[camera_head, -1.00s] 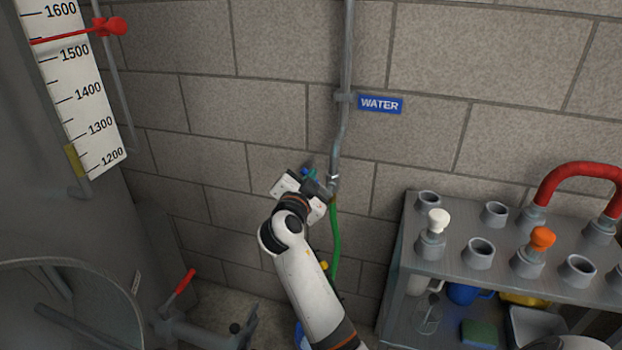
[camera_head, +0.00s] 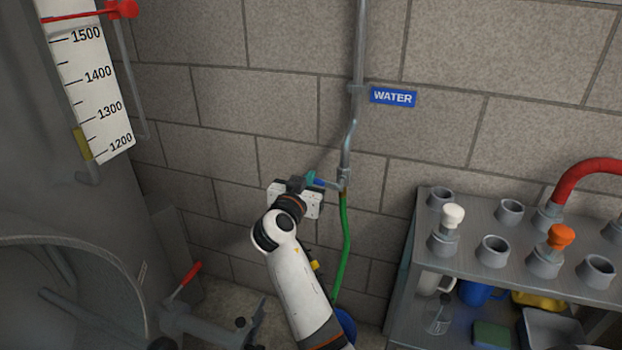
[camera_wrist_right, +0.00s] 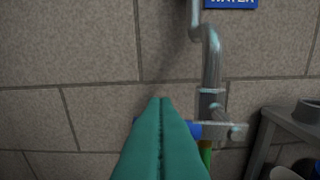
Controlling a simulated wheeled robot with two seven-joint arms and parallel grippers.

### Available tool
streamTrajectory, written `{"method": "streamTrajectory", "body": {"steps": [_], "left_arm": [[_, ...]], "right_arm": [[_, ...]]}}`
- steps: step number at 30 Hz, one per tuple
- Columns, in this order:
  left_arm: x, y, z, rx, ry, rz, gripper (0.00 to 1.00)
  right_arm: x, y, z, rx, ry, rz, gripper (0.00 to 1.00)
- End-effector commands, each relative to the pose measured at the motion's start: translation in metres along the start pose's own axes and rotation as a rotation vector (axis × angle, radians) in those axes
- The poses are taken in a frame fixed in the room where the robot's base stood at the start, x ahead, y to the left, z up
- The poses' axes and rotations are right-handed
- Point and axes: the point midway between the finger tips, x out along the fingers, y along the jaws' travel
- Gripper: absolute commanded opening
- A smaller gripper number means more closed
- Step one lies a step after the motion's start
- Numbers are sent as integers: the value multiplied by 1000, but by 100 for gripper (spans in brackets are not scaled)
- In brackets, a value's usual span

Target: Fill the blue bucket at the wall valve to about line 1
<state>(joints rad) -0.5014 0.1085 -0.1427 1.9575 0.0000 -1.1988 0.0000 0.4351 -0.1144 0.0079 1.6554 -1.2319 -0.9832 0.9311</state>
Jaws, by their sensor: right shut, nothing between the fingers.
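The wall valve (camera_head: 344,178) sits at the foot of the grey water pipe, under the WATER sign. Its blue lever (camera_head: 320,182) points left; in the right wrist view the lever (camera_wrist_right: 194,130) is partly hidden by my fingers. My right gripper (camera_head: 310,178) has its teal fingers shut and empty, just left of the valve and close to the lever; I cannot tell whether they touch. The blue bucket (camera_head: 346,322) stands low below the valve, mostly hidden by my right arm. Its lines and water level do not show. My left gripper is not in view.
A green hose (camera_head: 346,240) hangs from the valve toward the bucket. A grey rack (camera_head: 470,240) with stoppered sockets and a red hose stands to the right. A tank with a level scale (camera_head: 90,85) and a red-handled outlet (camera_head: 187,276) are on the left.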

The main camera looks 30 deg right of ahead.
Motion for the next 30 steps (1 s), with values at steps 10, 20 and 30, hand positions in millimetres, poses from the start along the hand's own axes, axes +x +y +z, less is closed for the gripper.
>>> {"method": "streamTrajectory", "body": {"steps": [10, 20, 30], "left_arm": [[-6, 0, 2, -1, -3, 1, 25], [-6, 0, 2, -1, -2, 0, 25], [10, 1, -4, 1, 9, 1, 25]], "right_arm": [[0, 2, -7, -70, 6, -3, 0], [0, 2, -6, -71, 4, -3, 0], [5, 0, 6, -69, 1, -3, 0]]}}
